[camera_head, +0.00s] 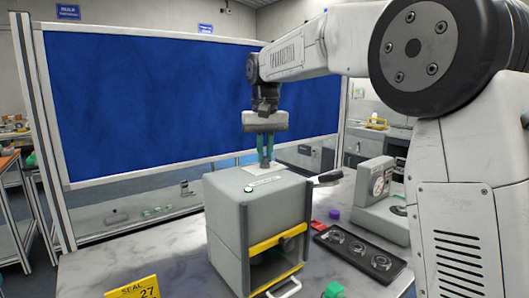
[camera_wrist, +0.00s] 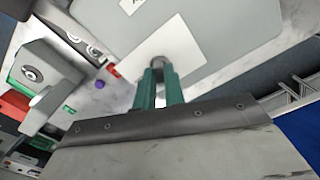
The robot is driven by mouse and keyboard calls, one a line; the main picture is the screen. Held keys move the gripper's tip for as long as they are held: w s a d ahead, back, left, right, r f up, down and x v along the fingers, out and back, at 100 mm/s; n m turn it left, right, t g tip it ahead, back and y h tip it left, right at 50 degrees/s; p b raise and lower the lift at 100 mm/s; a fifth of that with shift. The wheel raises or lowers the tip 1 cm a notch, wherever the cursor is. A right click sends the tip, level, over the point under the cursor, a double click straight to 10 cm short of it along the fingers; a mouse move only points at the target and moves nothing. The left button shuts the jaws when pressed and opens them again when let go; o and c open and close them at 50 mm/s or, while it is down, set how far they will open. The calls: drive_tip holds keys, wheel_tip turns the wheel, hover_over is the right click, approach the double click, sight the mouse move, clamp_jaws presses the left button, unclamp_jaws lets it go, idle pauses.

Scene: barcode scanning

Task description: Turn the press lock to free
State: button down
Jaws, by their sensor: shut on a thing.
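The press (camera_head: 225,215) is a grey box with yellow bars around its open front, standing on the marbled table. My gripper (camera_head: 265,163) points straight down at its top, with teal fingers. In the wrist view my gripper (camera_wrist: 159,72) is shut on a small grey knob, the press lock (camera_wrist: 158,61). The knob stands on a white plate (camera_wrist: 183,50) on the press top. The fingers cover part of the knob, so its turn cannot be read. The head view shows the white plate (camera_head: 247,173) only in part.
A dark handle (camera_head: 328,176) sticks out at the press's right. A black tray (camera_head: 350,262) with round parts lies to the right, beside a grey device (camera_head: 376,205). A purple block (camera_head: 334,213), a green block (camera_head: 333,289) and a yellow sign (camera_head: 135,289) are nearby.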

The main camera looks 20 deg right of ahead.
sight(265, 156)
drive_tip(key=n, duration=0.4)
drive_tip(key=shift+n, duration=0.4)
idle(0.4)
drive_tip(key=c, duration=1.5)
unclamp_jaws()
wheel_tip(265, 156, up, 8)
drive_tip(key=shift+f, duration=0.1)
